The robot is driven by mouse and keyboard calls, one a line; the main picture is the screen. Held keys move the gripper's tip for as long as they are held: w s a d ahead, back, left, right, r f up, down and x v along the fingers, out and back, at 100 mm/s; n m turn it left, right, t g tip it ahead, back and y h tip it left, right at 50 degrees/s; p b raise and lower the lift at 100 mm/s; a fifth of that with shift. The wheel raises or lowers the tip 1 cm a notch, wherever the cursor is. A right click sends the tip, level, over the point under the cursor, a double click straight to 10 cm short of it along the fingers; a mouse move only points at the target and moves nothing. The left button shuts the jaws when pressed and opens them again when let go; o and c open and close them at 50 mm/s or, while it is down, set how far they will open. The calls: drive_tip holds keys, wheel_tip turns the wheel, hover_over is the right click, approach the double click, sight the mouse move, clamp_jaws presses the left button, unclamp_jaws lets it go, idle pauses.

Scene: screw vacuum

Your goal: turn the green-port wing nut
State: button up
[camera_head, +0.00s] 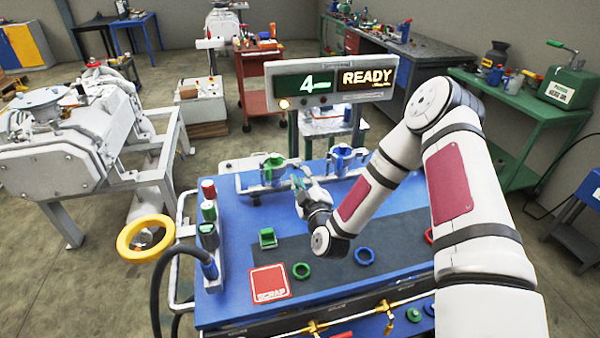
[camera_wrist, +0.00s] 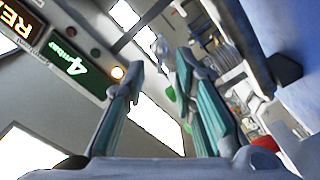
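The green port (camera_head: 272,168) stands at the back of the blue bench, left of the blue port (camera_head: 342,158). Its wing nut is too small to make out separately in the head view. My gripper (camera_head: 298,182) is just right of and in front of the green port. In the wrist view my gripper (camera_wrist: 160,65) has its two fingers apart, with nothing clearly held between them. A small green part (camera_wrist: 171,93) shows between the fingers, partly hidden by the right one. I cannot tell whether it is the wing nut or whether a finger touches it.
The blue bench (camera_head: 222,262) bears a green block (camera_head: 267,237), a green ring (camera_head: 301,270), a blue ring (camera_head: 364,256) and a red scrap square (camera_head: 269,282). A stack light (camera_head: 209,212) stands at left. The display (camera_head: 331,81) reads "4" and "READY" behind the ports.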

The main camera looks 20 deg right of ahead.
sight(299, 168)
drive_tip(key=w, duration=0.3)
drive_tip(key=shift+w, duration=0.1)
clamp_jaws()
